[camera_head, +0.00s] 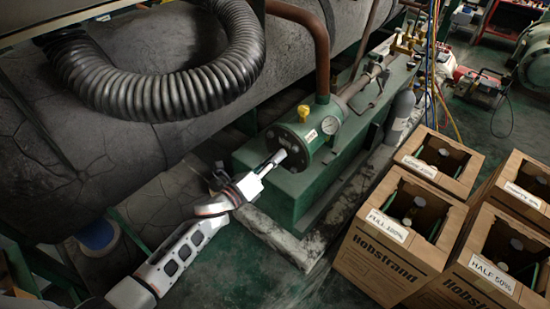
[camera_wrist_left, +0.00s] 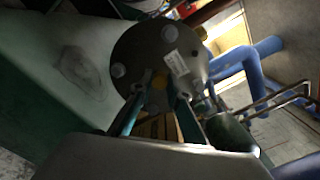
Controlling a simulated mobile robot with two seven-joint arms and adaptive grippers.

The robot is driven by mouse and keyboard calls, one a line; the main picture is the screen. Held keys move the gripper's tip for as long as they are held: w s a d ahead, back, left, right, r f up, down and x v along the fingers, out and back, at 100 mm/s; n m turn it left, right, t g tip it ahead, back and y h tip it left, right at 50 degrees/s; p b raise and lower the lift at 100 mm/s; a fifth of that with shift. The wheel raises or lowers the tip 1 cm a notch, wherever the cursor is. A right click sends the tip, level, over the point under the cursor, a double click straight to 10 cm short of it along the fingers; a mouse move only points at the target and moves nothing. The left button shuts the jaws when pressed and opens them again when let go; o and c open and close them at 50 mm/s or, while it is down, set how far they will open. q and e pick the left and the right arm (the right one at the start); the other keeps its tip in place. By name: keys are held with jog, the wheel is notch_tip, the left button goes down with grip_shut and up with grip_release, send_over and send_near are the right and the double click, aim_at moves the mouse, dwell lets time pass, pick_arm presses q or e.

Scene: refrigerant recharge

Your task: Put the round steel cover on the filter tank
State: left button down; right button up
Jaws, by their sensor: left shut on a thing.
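The round steel cover (camera_head: 286,147) is a dark disc with bolts at the tank's near end. My left gripper (camera_head: 279,157) reaches it from the lower left. In the left wrist view the cover (camera_wrist_left: 140,48) faces me, and my gripper fingers (camera_wrist_left: 158,92) are shut at a small yellow-orange part near its lower middle. The cover appears against the tank's end; whether it sits flush cannot be told. My right gripper is out of view.
Several open cardboard boxes (camera_head: 370,262) holding cylinders stand at the right. A black corrugated hose (camera_head: 165,95) hangs over a large grey pipe at upper left. The green floor (camera_head: 270,275) in front is clear.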

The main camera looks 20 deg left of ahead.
pick_arm(q)
jog(key=shift+w+r, duration=0.2)
jog(key=shift+r, duration=0.25)
jog(key=c, duration=1.8)
grip_release()
jog(key=shift+c, duration=0.2)
jog(key=shift+d+f, duration=0.1)
jog(key=shift+f, duration=0.1)
jog(key=shift+f, duration=0.1)
jog(key=v, duration=0.8)
jog(key=shift+s, duration=0.15)
